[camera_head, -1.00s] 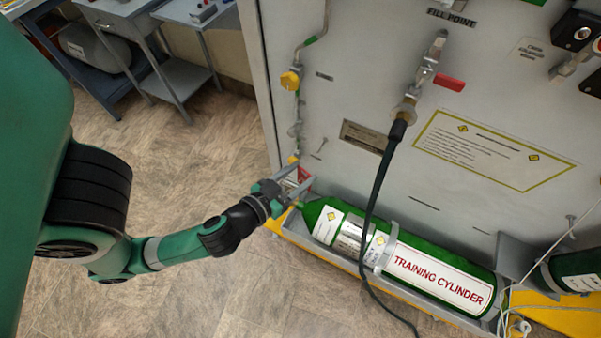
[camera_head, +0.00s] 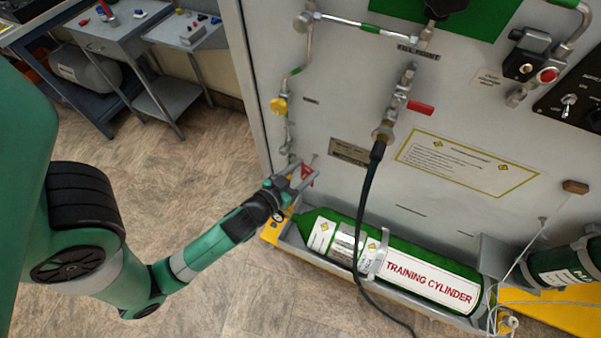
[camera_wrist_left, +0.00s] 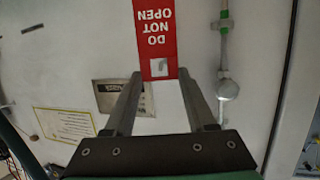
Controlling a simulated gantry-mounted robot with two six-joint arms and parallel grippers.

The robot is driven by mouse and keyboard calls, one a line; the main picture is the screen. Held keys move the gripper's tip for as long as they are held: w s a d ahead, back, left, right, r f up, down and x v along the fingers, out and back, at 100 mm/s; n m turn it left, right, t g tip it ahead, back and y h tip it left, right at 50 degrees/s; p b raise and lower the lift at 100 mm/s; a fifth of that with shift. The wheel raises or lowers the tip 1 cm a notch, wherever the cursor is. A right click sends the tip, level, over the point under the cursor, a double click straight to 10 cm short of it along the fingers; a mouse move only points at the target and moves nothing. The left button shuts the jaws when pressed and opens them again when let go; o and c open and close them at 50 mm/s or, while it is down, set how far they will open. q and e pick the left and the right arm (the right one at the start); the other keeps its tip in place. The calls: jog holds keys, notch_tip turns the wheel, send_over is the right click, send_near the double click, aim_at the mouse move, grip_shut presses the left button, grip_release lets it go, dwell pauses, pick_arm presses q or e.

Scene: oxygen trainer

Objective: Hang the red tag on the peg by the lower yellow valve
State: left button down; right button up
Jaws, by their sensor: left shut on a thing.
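My left gripper (camera_head: 303,176) is shut on the red tag (camera_head: 307,171) in front of the panel's lower left. In the left wrist view the tag (camera_wrist_left: 154,25) sits between the fingertips, with "DO NOT OPEN" upside down and a small pale patch near the gripped end. A thin peg (camera_head: 314,159) sticks out of the panel just above the tag in the head view. A yellow valve (camera_head: 278,105) is on the pipe higher up. The lower valve by the gripper is hard to make out. My right gripper is not in view.
A green training cylinder (camera_head: 400,262) lies in a tray below and right of the gripper. A black hose (camera_head: 364,205) hangs from the fill point across it. A metal plate (camera_head: 349,151) is on the panel right of the peg. Floor is free at left.

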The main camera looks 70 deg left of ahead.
pick_arm(q)
jog(key=shift+w+a+r+p, duration=0.1)
jog(key=shift+w+a+p, duration=0.25)
jog(key=shift+a, duration=0.2)
jog(key=shift+w+a+f, duration=0.45)
jog(key=shift+w+f, duration=0.05)
jog(key=shift+f, duration=0.1)
jog(key=shift+c, duration=0.7)
grip_release()
jog(key=b+v, duration=0.1)
jog(key=v, duration=1)
jog(key=shift+s+d+b, duration=0.2)
jog(key=shift+s+b, duration=0.1)
jog(key=shift+b, duration=0.05)
